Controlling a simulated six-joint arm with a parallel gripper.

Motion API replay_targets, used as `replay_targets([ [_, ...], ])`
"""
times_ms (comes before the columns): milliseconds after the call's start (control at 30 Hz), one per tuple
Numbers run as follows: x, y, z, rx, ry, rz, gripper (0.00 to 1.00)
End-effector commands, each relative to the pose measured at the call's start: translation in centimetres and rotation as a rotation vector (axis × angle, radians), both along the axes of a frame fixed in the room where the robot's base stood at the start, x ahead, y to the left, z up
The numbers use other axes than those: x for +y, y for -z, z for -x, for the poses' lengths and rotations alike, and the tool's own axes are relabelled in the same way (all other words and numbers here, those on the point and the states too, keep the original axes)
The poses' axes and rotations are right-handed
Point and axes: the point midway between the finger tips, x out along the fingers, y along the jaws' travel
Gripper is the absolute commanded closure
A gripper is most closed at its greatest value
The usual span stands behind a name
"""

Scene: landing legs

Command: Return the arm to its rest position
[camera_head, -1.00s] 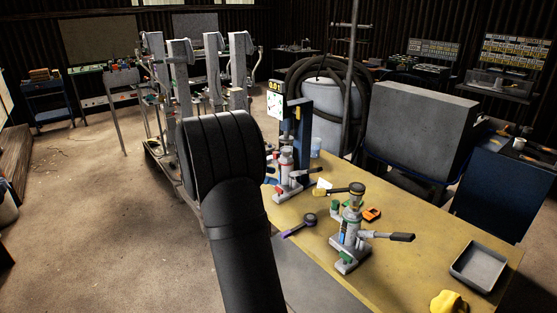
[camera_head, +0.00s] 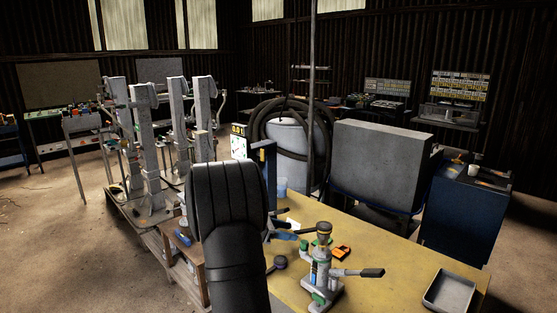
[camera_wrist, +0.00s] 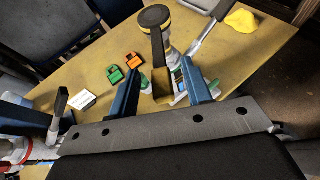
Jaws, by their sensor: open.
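My gripper (camera_wrist: 160,66) shows in the wrist view as two blue fingers standing apart, with nothing held between them. Beyond them is a small grey and white jack-like tool with a dark round top (camera_wrist: 153,17), over the yellow bench top (camera_wrist: 60,88). I cannot tell how far the fingers are from it. In the head view my black arm rises at the front centre and hides part of the bench. The same tool (camera_head: 322,270) stands upright on the bench (camera_head: 395,265) to the right of my arm.
A grey tray (camera_head: 449,290) lies at the bench's right end. An orange item (camera_head: 341,253) lies behind the tool. A blue press frame (camera_head: 268,165) stands behind my arm. Tall grey landing legs (camera_head: 146,140) stand on the left. A large grey block (camera_head: 385,160) is behind the bench.

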Motion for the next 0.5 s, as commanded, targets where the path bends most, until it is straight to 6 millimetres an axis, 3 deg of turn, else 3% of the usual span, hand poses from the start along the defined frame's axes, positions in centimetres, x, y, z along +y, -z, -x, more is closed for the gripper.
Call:
replay_targets([
  [500, -0.47, 0.01, -0.13, 0.000, 0.000, 0.000, 0.55],
])
